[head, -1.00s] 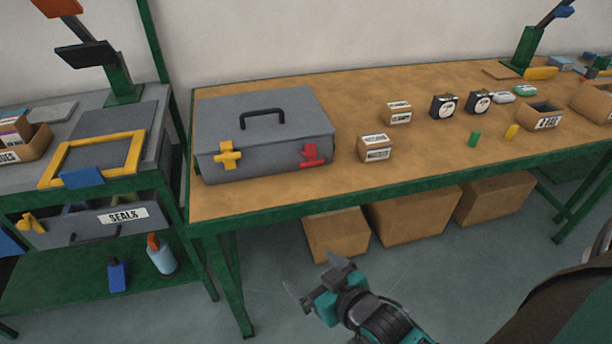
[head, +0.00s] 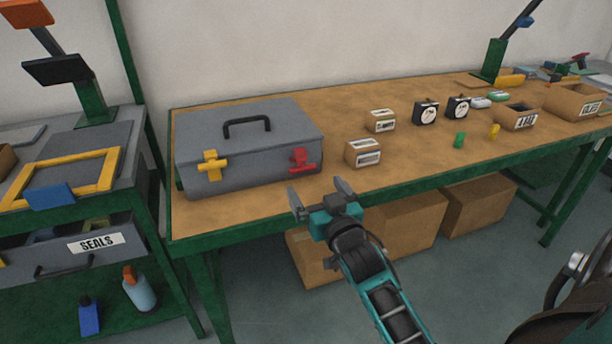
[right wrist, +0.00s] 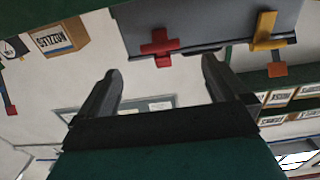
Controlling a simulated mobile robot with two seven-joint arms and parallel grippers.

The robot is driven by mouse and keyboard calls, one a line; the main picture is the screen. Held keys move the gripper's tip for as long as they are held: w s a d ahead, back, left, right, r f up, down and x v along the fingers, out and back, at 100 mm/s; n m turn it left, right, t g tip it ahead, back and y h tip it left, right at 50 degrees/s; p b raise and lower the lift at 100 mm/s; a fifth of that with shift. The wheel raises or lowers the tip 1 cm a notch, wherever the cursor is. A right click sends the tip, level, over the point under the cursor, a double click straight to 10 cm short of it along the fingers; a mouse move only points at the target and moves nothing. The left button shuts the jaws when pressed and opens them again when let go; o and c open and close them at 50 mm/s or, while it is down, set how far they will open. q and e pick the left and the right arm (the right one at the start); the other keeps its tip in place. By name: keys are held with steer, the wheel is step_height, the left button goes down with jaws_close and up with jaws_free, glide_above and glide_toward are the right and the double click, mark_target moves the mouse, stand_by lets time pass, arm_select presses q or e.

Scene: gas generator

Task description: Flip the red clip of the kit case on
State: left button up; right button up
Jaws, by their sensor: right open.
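The grey kit case (head: 255,178) stands closed on the wooden bench, its black handle folded up on the lid. Its red clip (head: 300,160) is at the right of the front face and its yellow clip (head: 212,167) at the left. My right gripper (head: 318,195) is open and empty, in front of the case and below the red clip, apart from it. In the right wrist view the red clip (right wrist: 159,47) shows beyond and between the open fingers (right wrist: 160,85), with the yellow clip (right wrist: 265,40) to its right. My left gripper is not in view.
Small labelled boxes (head: 363,152), dial gauges (head: 426,112) and green and yellow pieces stand to the right of the case on the bench (head: 410,165). Cardboard boxes (head: 410,225) are under it. A drawer unit marked SEALS (head: 95,243) is at the left.

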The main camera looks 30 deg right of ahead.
mark_target(304, 170)
steer(key=x, duration=0.6)
steer(key=shift+w+b, duration=0.35)
steer(key=shift+c, duration=0.3)
